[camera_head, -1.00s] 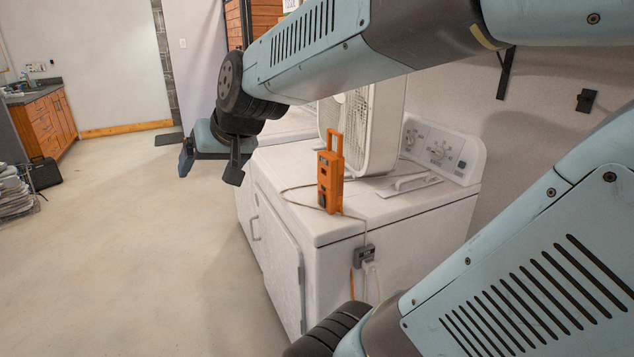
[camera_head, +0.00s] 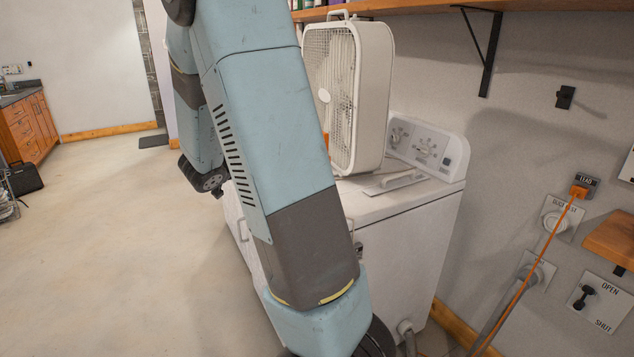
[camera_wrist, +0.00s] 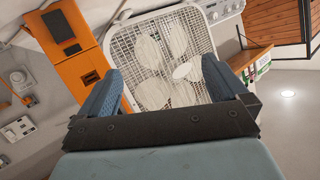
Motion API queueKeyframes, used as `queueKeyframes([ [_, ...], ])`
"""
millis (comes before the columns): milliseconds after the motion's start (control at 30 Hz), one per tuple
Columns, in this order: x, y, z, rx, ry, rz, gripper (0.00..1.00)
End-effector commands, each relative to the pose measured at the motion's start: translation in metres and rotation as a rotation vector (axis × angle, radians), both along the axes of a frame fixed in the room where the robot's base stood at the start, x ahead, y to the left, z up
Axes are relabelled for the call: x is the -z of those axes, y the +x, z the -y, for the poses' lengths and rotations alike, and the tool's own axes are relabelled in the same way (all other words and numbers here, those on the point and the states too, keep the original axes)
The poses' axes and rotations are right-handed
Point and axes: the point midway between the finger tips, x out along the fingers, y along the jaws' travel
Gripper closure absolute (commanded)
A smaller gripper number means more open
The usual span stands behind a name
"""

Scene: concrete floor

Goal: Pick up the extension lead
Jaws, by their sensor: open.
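The extension lead is an orange box with a handle. In the head view my arm hides nearly all of it; only a sliver of orange (camera_head: 326,140) shows beside the arm, in front of the fan. In the wrist view its orange body (camera_wrist: 75,48) with dark panels fills the upper left, tilted. My gripper (camera_wrist: 160,68) is open with nothing held between its fingers. The orange body is to the left of the left finger, which overlaps its lower right edge; I cannot tell whether they touch. The gripper is hidden behind my arm in the head view.
A white box fan (camera_head: 345,95) stands on the white appliance (camera_head: 410,205) and shows between my fingers in the wrist view. A wooden shelf (camera_head: 420,8) is above.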

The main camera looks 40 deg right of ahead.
Motion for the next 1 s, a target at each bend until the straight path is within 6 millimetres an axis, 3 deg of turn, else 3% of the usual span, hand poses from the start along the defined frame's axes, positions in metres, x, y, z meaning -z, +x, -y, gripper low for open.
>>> queueKeyframes([
  [167,0.022,-0.035,0.02,0.274,-0.167,-0.108,0.0],
  [400,0.029,-0.067,0.022,0.488,-0.31,-0.207,0.0],
  [567,0.029,-0.075,0.029,0.527,-0.335,-0.224,0.0],
  [1000,0.029,-0.088,0.096,0.527,-0.333,-0.223,0.0],
])
